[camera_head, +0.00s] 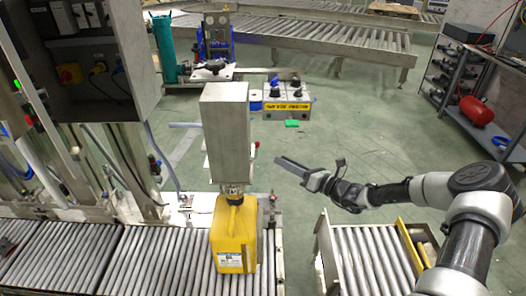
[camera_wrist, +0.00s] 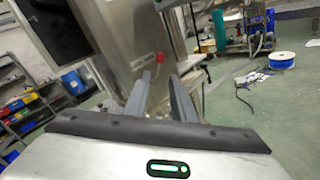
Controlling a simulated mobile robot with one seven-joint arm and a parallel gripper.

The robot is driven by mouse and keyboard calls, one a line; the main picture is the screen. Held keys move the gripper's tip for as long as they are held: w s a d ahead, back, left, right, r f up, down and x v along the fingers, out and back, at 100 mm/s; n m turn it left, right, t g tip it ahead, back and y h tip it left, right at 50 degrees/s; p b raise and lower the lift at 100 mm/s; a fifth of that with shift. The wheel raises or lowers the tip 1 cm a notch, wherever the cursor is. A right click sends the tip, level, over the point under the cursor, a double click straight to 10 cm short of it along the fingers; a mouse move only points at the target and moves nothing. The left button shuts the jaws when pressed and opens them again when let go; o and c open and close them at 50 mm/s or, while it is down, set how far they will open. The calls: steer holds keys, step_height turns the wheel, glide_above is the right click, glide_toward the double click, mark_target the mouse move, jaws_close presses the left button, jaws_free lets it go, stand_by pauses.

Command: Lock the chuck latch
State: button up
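A grey metal column (camera_head: 225,125) stands over a yellow jerrycan (camera_head: 232,240), with a chuck-like fitting (camera_head: 234,190) between them at the can's neck. A small red-tipped part (camera_head: 257,144) sticks out from the column's right side, and a dark red lever-like part (camera_head: 272,198) sits lower, beside the can. I cannot tell which is the chuck latch. My gripper (camera_head: 280,162) is right of the column, pointing left, apart from it. In the wrist view my gripper (camera_wrist: 161,76) has two separated fingers with nothing between them; a red knob (camera_wrist: 160,57) shows just beyond the tips.
The can stands on a roller conveyor (camera_head: 150,258). Another roller section (camera_head: 360,262) lies at the lower right under my arm. An open control cabinet (camera_head: 85,60) is at the upper left. A shelf (camera_head: 460,85) stands at the right. The green floor (camera_head: 350,130) between is mostly clear.

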mark_target(257, 150)
steer(key=x, duration=1)
jaws_close()
